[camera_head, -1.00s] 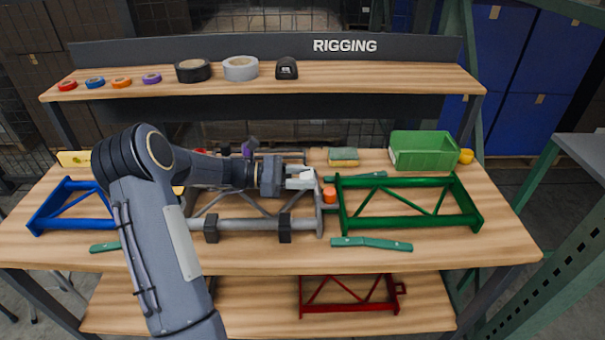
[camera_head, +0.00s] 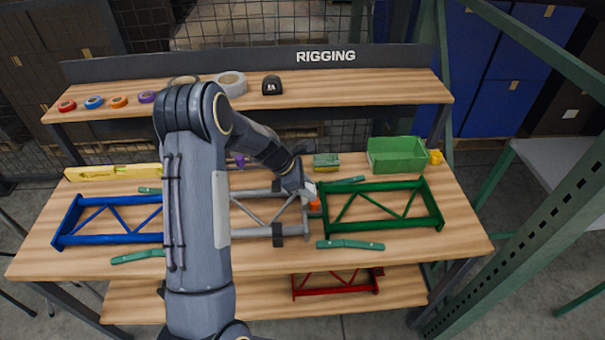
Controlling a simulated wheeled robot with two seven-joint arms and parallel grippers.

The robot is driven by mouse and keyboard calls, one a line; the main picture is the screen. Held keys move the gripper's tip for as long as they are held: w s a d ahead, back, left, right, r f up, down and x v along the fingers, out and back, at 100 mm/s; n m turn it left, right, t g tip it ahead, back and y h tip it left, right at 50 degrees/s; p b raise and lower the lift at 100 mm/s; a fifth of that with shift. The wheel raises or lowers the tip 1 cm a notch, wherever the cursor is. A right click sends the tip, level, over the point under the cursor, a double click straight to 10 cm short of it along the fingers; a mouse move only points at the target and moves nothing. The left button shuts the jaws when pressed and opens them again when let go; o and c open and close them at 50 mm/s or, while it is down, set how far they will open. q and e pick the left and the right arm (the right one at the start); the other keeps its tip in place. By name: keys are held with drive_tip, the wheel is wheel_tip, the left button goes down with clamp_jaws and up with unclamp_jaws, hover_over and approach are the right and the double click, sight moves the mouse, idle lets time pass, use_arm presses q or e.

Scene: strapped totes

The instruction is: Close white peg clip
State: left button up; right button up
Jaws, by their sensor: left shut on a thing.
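My left gripper (camera_head: 306,190) is at the right end of the grey truss frame (camera_head: 262,208), beside the gap to the green truss frame (camera_head: 384,206). It is shut on a small white piece (camera_head: 310,188), which looks like the white peg clip; its shape is mostly hidden by the gripper and too small to read. An orange block (camera_head: 315,206) sits just below the white piece, between the grey and green frames. My left arm covers the left part of the grey frame. My right gripper is not in view.
A blue truss frame (camera_head: 108,221) lies left on the bench. Green handles (camera_head: 350,245) lie in front of and behind the frames. A green bin (camera_head: 397,156) and a sponge (camera_head: 326,161) stand at the back. A red frame (camera_head: 335,286) is on the lower shelf.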

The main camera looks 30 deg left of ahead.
sight(317, 201)
use_arm(q)
drive_tip(key=shift+w+d+r+g+y+p, duration=0.15)
drive_tip(key=shift+w+d+g+y+p, duration=0.2)
drive_tip(key=shift+d+y+p, duration=0.35)
drive_tip(key=shift+f+g+y, duration=0.2)
drive_tip(key=shift+g+y, duration=0.15)
drive_tip(key=shift+y, duration=0.15)
drive_tip(key=g+y, duration=0.1)
drive_tip(key=d+f+y, duration=0.1)
drive_tip(key=shift+w+f+g+y, duration=0.15)
drive_tip(key=shift+w+g+y, duration=0.25)
drive_tip(key=shift+w+d+f+g+y, duration=0.1)
drive_tip(key=shift+d+f+g+y, duration=0.2)
drive_tip(key=shift+y, duration=0.3)
drive_tip(key=shift+w+d+f+g+y, duration=0.1)
drive_tip(key=shift+f+g+y, duration=0.1)
drive_tip(key=shift+g+y, duration=0.3)
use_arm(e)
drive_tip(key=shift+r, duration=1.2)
use_arm(q)
drive_tip(key=o, duration=0.8)
drive_tip(key=shift+o, duration=0.2)
